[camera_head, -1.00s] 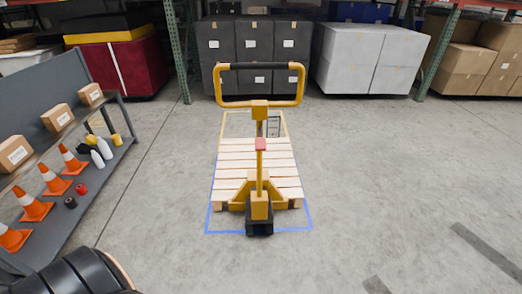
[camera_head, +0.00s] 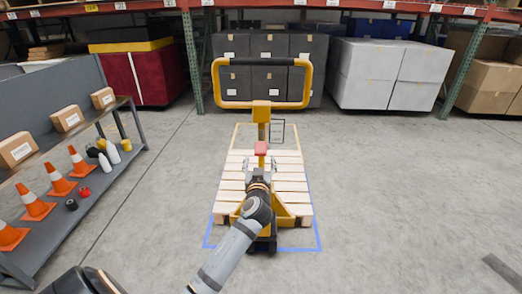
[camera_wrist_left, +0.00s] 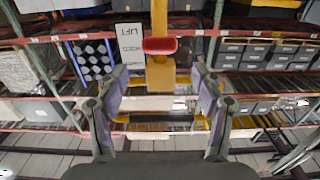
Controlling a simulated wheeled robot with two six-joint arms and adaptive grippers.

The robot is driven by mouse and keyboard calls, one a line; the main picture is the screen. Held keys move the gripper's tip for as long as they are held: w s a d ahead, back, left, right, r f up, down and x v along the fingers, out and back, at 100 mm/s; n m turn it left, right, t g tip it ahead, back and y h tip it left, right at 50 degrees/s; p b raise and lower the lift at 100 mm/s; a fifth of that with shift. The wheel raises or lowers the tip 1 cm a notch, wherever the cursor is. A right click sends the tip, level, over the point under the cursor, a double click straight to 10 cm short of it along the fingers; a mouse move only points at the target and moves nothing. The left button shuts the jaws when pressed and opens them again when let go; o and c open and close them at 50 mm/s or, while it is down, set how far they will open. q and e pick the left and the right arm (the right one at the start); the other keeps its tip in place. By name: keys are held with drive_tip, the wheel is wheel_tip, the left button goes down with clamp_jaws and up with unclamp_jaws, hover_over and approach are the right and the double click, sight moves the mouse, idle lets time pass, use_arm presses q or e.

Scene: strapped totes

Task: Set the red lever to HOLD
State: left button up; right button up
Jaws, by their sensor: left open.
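The red lever (camera_head: 261,148) sits on the yellow column of the pallet jack (camera_head: 262,110), below its looped handle. In the left wrist view the lever (camera_wrist_left: 160,45) is a short red bar across the yellow post. My left gripper (camera_head: 260,166) is open and empty, just below the lever in the head view. In the wrist view its two fingers (camera_wrist_left: 160,78) stand apart either side of the post, with the lever beyond their tips, apparently untouched. My right gripper is out of view.
The pallet jack stands at a wooden pallet (camera_head: 235,185) inside a blue floor outline (camera_head: 316,235). A grey shelf cart (camera_head: 60,220) with cones, boxes and bottles stands at left. Racks with dark bins (camera_head: 268,48) and grey boxes (camera_head: 390,72) line the back.

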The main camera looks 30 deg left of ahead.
sight(261, 150)
use_arm(q)
drive_tip(key=x, duration=0.8)
drive_tip(key=shift+d+f, duration=0.1)
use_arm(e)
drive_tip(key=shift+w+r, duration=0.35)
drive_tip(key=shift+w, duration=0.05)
use_arm(q)
drive_tip(key=shift+c, duration=0.3)
